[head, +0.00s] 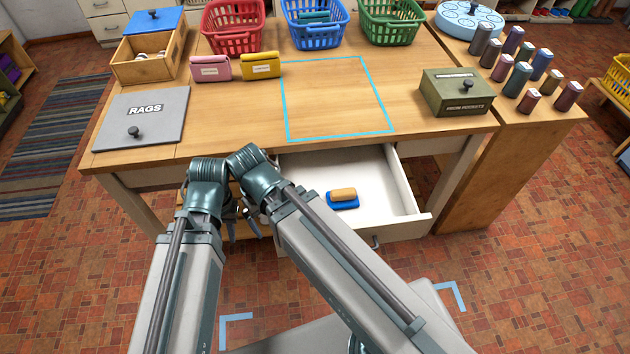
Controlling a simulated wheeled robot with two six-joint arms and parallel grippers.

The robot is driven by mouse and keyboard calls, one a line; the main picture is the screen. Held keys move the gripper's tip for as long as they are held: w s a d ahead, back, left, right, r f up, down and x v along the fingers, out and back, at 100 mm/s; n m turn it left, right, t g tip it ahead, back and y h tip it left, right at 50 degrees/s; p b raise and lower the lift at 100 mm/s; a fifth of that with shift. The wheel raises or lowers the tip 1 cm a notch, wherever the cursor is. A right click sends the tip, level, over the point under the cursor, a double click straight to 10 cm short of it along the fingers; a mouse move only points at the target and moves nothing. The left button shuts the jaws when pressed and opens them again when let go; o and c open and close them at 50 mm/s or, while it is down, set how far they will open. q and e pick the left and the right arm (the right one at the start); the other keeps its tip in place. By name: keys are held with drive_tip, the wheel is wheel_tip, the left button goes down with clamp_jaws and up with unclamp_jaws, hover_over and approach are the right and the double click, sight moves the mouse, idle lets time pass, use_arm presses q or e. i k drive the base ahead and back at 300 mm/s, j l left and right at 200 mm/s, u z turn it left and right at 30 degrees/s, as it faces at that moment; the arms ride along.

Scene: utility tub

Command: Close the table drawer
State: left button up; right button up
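The table drawer (395,190) is pulled out from under the front of the wooden table, with its white inside showing. A blue brush with a tan wooden handle (343,197) lies in it. Its front is partly covered by my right arm. My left gripper (243,226) is low in front of the table, left of the open drawer. Dark fingers show there between the two arms, but their opening is unclear. My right gripper is mostly hidden behind its own arm, close to the left one. Nothing held shows in either gripper.
On the tabletop are a grey RAGS lid (150,112), an open wooden box (150,55), pink (210,68) and yellow (261,66) pouches, coloured baskets (315,35) and a green box (456,95). A cyan-outlined area (335,95) is empty. Several canisters (517,80) stand right.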

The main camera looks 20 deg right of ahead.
sight(388, 211)
drive_tip(key=l+z, duration=0.15)
drive_tip(key=z, duration=0.3)
drive_tip(key=l+z, duration=0.15)
drive_tip(key=z, duration=0.3)
drive_tip(key=i, duration=0.05)
